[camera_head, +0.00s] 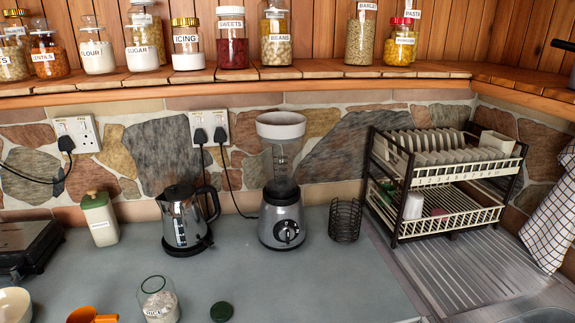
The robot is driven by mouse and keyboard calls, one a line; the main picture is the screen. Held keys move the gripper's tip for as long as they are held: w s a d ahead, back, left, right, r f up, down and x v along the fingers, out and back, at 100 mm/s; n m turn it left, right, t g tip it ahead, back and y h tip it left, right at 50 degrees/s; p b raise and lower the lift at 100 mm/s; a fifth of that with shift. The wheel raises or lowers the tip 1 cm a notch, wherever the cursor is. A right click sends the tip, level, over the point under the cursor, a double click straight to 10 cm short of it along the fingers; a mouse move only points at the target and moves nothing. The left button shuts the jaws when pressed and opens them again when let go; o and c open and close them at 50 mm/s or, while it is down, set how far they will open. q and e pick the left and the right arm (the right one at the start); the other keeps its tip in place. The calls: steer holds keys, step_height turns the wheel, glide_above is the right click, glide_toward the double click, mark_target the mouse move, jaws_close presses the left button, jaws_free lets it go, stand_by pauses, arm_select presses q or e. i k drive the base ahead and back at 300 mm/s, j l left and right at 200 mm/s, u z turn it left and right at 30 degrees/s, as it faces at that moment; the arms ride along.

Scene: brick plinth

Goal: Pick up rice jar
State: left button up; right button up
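The rice jar (159,302) is a clear glass jar with white contents and a small white label, at the bottom of the head view. It stands upright on the grey worktop (330,290) near the front. It has no lid on it, and its base is close to the lower picture edge. A dark green round lid (221,311) lies on the worktop to its right, apart from it. Neither of my grippers shows in the head view.
An orange item (92,315) and a bowl (14,305) are left of the jar. Behind stand a cream canister (100,220), kettle (184,220), blender (283,215), wire holder (345,220) and dish rack (445,190). Worktop right of the lid is clear.

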mark_target(157, 297)
steer(key=u, duration=0.45)
steer(key=i+l+u, duration=0.15)
steer(key=u, duration=0.35)
steer(key=i+l+u, duration=0.1)
steer(key=l+u, duration=0.2)
steer(key=u, duration=0.2)
steer(key=l+u, duration=0.3)
steer(key=u, duration=0.2)
steer(key=i, duration=0.05)
